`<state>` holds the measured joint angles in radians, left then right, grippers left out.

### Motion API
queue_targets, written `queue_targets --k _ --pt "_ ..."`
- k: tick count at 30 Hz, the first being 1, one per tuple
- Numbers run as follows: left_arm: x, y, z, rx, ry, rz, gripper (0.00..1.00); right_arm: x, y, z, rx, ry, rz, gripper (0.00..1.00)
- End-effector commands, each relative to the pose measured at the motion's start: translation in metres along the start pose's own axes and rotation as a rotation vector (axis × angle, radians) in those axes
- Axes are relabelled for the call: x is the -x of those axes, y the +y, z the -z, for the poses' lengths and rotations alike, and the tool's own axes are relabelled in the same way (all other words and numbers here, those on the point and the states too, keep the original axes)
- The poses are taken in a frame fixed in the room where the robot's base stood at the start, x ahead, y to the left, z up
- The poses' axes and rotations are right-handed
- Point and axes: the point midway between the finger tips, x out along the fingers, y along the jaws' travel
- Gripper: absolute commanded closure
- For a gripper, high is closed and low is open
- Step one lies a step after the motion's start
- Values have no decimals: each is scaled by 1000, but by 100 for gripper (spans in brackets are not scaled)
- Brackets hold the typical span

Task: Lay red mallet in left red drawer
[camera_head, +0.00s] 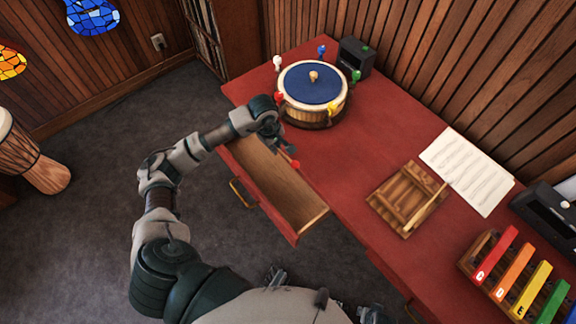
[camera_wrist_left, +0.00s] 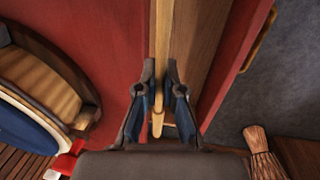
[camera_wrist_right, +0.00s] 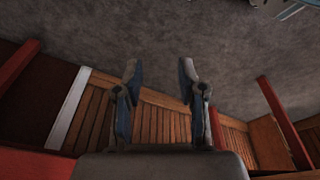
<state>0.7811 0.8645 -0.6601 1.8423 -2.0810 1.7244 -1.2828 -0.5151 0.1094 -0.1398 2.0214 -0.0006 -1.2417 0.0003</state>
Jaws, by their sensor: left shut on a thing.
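The left red drawer (camera_head: 262,206) is pulled open from the red table, and its wooden inside looks bare. My left gripper (camera_head: 284,147) is over the drawer's inner side, near the table edge, and is shut on the red mallet. The mallet's red head (camera_head: 295,164) shows just beyond the fingers, over the drawer. In the left wrist view its pale wooden handle (camera_wrist_left: 157,122) lies between the fingers (camera_wrist_left: 160,95). I cannot tell whether the mallet touches the drawer. My right gripper (camera_wrist_right: 159,80) is open and empty in the right wrist view.
A blue-topped drum (camera_head: 312,90) with coloured knobs around it stands beside my left gripper. A wooden rack (camera_head: 407,198), sheet music (camera_head: 466,172) and a coloured xylophone (camera_head: 515,272) lie further right. The tabletop between drum and rack is clear.

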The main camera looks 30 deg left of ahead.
Motion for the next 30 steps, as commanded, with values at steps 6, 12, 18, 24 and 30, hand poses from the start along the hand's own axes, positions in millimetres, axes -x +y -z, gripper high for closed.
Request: queue_targets --k 6,12,18,24,30 --pt "-61 -10 -3 5 -2 9 100 15 2 4 -1 7 1 60" --pt "-112 -17 -2 4 -3 7 100 33 2 7 -3 11 -2 60" --pt "-132 -20 0 3 -1 3 100 42 2 8 -3 13 -3 60" --pt "-154 -24 -1 3 -2 5 100 50 2 9 -4 16 -3 60" --pt "-170 -25 -1 0 1 2 100 59 3 10 -4 17 -3 60"
